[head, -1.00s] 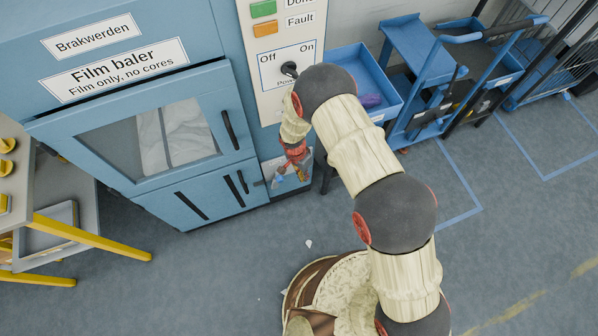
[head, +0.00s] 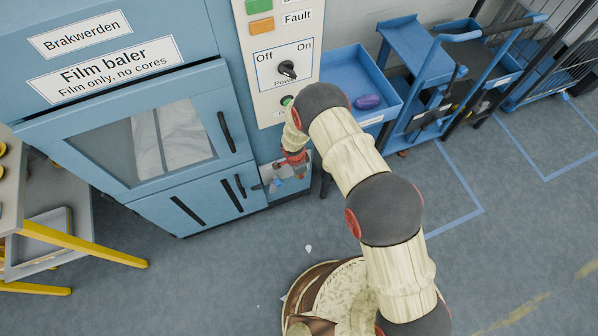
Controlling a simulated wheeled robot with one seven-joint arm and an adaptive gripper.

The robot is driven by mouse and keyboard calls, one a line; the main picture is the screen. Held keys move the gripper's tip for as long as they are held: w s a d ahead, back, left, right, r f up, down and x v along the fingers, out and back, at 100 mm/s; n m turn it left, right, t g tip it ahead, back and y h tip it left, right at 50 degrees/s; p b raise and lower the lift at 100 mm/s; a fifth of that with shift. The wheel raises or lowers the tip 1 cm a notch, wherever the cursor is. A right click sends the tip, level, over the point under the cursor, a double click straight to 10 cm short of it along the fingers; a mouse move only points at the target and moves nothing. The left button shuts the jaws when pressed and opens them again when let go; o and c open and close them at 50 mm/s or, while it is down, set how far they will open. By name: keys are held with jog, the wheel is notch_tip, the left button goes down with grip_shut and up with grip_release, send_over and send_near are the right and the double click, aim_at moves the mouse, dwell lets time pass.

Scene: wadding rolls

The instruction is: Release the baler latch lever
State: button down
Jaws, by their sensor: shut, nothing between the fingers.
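The blue film baler (head: 150,22) stands at left, with a windowed upper door (head: 85,150) and a lower door (head: 160,212). A small grey latch plate (head: 266,185) sits at the right edge of the lower door, partly hidden by my gripper. I cannot clearly make out the lever itself. My gripper (head: 284,178), below its red wrist part, is shut and empty, in front of or close to this plate. Whether it touches anything is too small to tell.
The control panel (head: 268,95) above my gripper has a black power knob (head: 287,69). A blue tray (head: 345,75) with a purple object (head: 367,102) and a blue cart (head: 425,85) stand right. A yellow-legged table (head: 80,245) is at left. The floor in front is mostly clear.

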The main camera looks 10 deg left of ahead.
jog(key=s+a, duration=0.2)
jog(key=a, duration=0.1)
jog(key=shift+a+b, duration=0.1)
jog(key=shift+b, duration=0.3)
jog(key=shift+a, duration=0.1)
jog(key=shift+s+a+r+b, duration=0.4)
jog(key=shift+a+r+b, duration=0.1)
jog(key=shift+a, duration=0.1)
jog(key=shift+s+a+r+b, duration=0.35)
jog(key=shift+a+r+b, duration=0.15)
jog(key=shift+a, duration=0.1)
jog(key=shift+a, duration=0.1)
